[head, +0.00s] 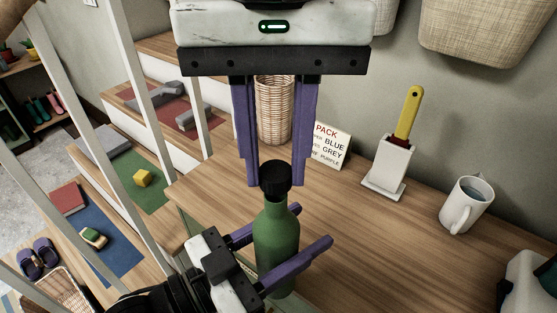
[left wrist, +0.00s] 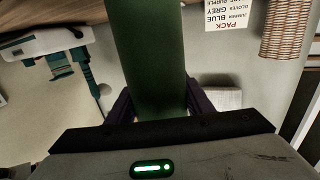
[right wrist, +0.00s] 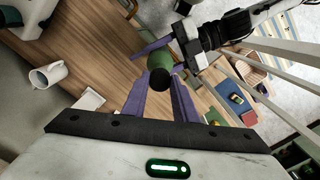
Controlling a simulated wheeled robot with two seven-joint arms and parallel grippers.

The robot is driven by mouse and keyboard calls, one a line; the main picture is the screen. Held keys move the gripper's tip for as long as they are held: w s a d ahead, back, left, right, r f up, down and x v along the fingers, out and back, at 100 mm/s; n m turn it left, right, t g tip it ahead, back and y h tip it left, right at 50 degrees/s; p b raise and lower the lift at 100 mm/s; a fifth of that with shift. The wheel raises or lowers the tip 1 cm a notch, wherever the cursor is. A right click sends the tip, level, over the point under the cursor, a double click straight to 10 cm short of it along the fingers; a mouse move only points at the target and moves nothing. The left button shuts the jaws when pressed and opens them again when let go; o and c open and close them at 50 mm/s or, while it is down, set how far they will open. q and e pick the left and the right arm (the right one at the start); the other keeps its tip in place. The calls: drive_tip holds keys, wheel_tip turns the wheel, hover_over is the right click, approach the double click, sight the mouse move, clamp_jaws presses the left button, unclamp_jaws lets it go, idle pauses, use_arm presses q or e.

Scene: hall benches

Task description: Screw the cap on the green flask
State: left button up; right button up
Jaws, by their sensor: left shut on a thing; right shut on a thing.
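The green flask (head: 276,240) stands upright with its neck up, at the wooden bench's near edge. Its base is partly hidden. My left gripper (head: 315,224) comes in from the lower left and is shut around the flask's body. The left wrist view shows the flask (left wrist: 156,55) between its purple fingers. The black ribbed cap (head: 275,178) sits at the top of the flask's neck, in line with it; I cannot tell how far it is threaded. My right gripper (head: 274,185) points down from above, shut on the cap. The cap (right wrist: 160,80) also shows in the right wrist view.
On the wooden bench (head: 350,230) stand a wicker basket (head: 274,115), a text card (head: 329,146), a white holder (head: 388,167) with a yellow-handled tool, and a white mug (head: 466,205). White posts (head: 150,90) rise at the left. The bench right of the flask is clear.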

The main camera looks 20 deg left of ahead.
drive_tip(key=shift+f, duration=0.1)
drive_tip(key=shift+f, duration=0.8)
drive_tip(key=shift+f, duration=0.55)
